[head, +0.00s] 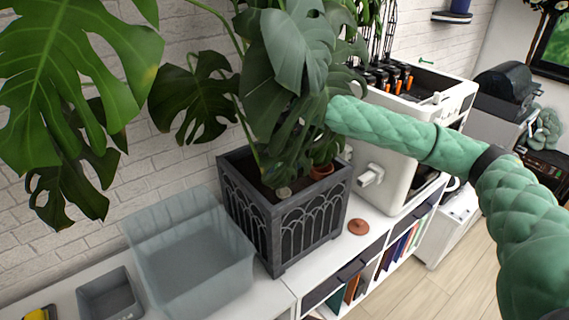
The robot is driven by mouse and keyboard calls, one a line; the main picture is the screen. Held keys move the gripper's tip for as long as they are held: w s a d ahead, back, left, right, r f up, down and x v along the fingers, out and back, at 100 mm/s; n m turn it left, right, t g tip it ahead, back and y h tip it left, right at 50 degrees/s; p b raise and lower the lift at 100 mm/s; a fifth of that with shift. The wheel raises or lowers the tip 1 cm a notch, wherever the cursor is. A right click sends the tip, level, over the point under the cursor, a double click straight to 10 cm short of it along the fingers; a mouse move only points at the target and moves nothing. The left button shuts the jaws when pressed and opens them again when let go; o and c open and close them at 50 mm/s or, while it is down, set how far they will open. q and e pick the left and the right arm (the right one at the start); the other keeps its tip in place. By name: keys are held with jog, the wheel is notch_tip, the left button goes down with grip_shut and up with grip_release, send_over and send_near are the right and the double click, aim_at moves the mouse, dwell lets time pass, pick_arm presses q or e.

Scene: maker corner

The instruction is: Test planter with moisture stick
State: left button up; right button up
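The planter (284,220) is a dark grey square box with arched panels, standing upright on the white shelf unit. It holds dark soil and a large monstera plant (300,50). A small terracotta pot (321,171) sits inside its right corner, and a small pale round object (284,191) lies on the soil. My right arm, in a green quilted cover, reaches in from the right to the leaves above the planter. My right gripper is hidden at the leaves, so its fingers and anything in them cannot be seen. My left gripper is out of view. I cannot make out a moisture stick.
A translucent grey bin (190,275) and a smaller grey bin (110,297) stand left of the planter. A terracotta disc (359,227) lies to its right. A white machine (392,170) with orange-tipped parts stands behind the disc. Large leaves hang over the left side.

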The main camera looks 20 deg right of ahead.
jog(key=shift+f, duration=0.8)
dwell(0.4)
jog(key=o, duration=1)
jog(key=shift+o, duration=0.2)
jog(key=shift+o, duration=0.7)
